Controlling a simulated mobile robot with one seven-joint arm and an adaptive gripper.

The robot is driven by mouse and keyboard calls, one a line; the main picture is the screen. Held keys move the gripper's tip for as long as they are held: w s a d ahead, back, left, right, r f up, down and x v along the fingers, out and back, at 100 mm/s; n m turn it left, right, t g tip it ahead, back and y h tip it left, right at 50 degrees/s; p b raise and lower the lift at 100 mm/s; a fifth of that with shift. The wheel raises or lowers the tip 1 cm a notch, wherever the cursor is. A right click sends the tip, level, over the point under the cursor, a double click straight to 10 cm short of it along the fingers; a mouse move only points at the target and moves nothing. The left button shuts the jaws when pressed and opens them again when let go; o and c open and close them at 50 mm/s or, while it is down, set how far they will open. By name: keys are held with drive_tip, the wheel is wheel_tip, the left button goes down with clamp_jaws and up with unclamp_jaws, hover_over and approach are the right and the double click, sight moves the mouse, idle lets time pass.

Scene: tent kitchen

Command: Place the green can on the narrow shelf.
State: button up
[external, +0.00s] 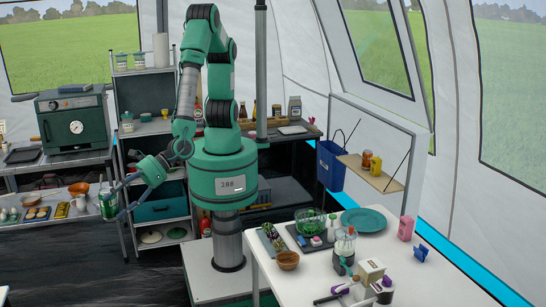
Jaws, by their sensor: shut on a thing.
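My gripper (113,202) is at the left and low, with its fingers shut around the green can (107,204). The can looks upright and is held near the right end of the left-hand counter. Whether it touches anything below is hard to tell. A narrow wooden shelf (352,161) hangs on a white frame at the right, far from my gripper.
A blue bin (331,165) hangs left of the narrow shelf. A white table (311,288) below it is crowded with a green bowl, a teal plate, bottles and boxes. A grey shelf rack (152,128) stands behind my arm. A green oven (74,118) sits at the left.

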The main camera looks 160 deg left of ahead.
drive_tip(key=w+a+n+t+y, duration=0.25)
drive_tip(key=w+a, duration=0.45)
drive_tip(key=a, duration=0.4)
drive_tip(key=w+a+n+t+y, duration=0.1)
drive_tip(key=w+a+n+t, duration=0.15)
drive_tip(key=w+a, duration=0.7)
drive_tip(key=w+a+r+n+t+y+b, duration=0.1)
drive_tip(key=a+n+y, duration=0.4)
drive_tip(key=a, duration=2.2)
drive_tip(key=shift+w+r+t, duration=0.3)
drive_tip(key=shift+w+t, duration=0.05)
drive_tip(key=shift+t, duration=0.35)
